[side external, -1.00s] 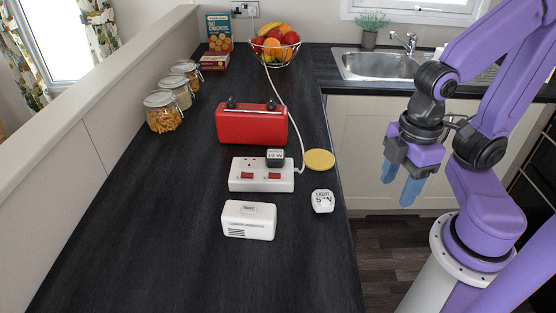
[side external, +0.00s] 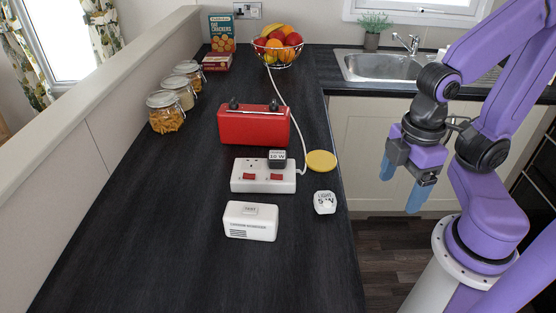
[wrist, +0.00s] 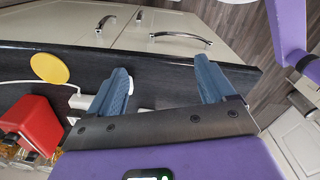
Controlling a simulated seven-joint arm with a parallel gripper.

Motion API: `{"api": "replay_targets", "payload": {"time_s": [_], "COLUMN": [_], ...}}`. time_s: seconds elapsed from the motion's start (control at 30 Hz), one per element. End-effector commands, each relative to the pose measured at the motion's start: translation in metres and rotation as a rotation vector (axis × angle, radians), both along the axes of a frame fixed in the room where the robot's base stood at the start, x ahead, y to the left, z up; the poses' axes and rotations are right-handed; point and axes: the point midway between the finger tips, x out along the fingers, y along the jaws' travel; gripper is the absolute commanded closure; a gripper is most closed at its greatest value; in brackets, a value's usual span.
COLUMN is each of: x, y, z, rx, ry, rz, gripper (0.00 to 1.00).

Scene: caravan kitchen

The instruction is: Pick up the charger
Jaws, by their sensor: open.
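A small dark grey plug-in charger (side external: 277,157) with a white label reading about "10 W" sits at the right end of a white power strip (side external: 240,184) on the dark worktop. My gripper (side external: 403,190) is open and empty. It hangs beyond the worktop's right edge, to the right of the charger and well apart from it. In the wrist view, the two blue fingers of my gripper (wrist: 161,76) are spread wide with nothing held between them. Part of the white power strip (wrist: 80,101) shows beside the left finger; the charger cannot be made out there.
A white cord (side external: 290,108) runs back to the fruit basket (side external: 278,54). The front worktop is clear.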

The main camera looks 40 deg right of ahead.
Motion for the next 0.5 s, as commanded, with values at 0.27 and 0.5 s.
{"api": "replay_targets", "payload": {"time_s": [0.27, 0.5], "x": [0.002, 0.039], "y": [0.001, 0.019], "z": [0.001, 0.014], "rx": [0.0, -0.001], "ry": [0.0, 0.005], "rz": [-0.01, -0.233], "gripper": [0.18, 0.18]}}
